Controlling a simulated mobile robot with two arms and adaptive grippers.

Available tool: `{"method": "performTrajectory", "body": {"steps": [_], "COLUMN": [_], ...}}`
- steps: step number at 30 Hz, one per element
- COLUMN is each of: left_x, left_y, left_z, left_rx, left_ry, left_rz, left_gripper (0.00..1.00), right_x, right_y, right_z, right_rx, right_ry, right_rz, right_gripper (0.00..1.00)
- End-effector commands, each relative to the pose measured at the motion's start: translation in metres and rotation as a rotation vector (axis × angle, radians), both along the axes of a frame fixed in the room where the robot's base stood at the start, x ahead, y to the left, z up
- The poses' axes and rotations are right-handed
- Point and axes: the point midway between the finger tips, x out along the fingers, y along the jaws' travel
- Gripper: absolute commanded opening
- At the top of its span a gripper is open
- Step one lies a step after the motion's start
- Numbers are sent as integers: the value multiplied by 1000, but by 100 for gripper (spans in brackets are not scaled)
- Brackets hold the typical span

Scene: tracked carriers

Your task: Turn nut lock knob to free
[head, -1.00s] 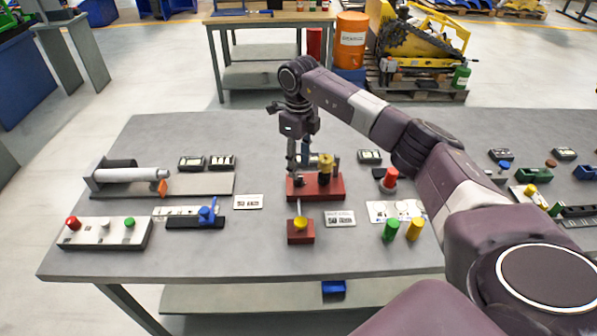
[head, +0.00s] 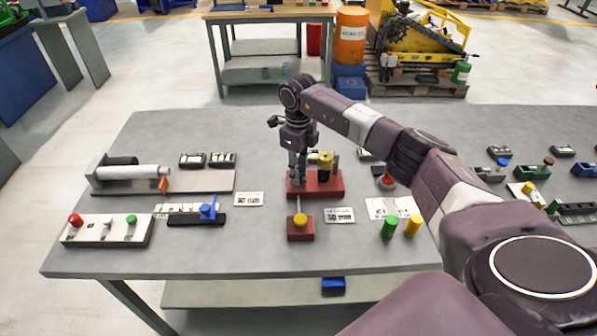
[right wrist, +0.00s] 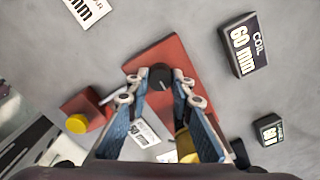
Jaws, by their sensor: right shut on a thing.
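A round black knob (right wrist: 160,77), apparently the nut lock knob, sits on a red base plate (right wrist: 167,50) in the right wrist view. My right gripper (head: 296,177) reaches down over the left part of this red base (head: 328,188) in the head view. Its two fingers close on the knob from both sides in the right wrist view. The gripper hides the knob in the head view. A brass-coloured cylinder (head: 325,163) stands on the same base, right beside the fingers. I cannot read the knob's turn position. My left gripper is out of view.
A small red block with a yellow knob (head: 300,219) and a thin lever stands in front of the base. Green (head: 389,228) and yellow (head: 413,226) cylinders stand to the right. A blue clamp (head: 207,211) is at left. Bare grey table lies behind the base.

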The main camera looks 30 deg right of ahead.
Motion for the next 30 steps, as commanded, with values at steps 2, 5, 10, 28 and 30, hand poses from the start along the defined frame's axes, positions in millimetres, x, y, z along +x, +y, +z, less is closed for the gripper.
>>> {"method": "performTrajectory", "body": {"steps": [2, 5, 10, 28, 30], "left_x": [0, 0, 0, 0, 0], "left_y": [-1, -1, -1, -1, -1], "left_z": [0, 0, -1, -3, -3], "left_rx": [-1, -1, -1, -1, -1], "left_ry": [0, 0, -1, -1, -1], "left_rz": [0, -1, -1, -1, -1], "left_gripper": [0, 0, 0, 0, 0], "right_x": [0, 0, 0, 1, 1], "right_y": [0, 0, 0, 1, 1], "right_z": [0, 1, 1, 1, 1], "right_rx": [0, 0, -1, -1, -1], "right_ry": [-1, -1, -1, -3, -2], "right_rz": [-1, -7, -47, -526, -593], "right_gripper": [0, 0, 0, 0, 0]}}
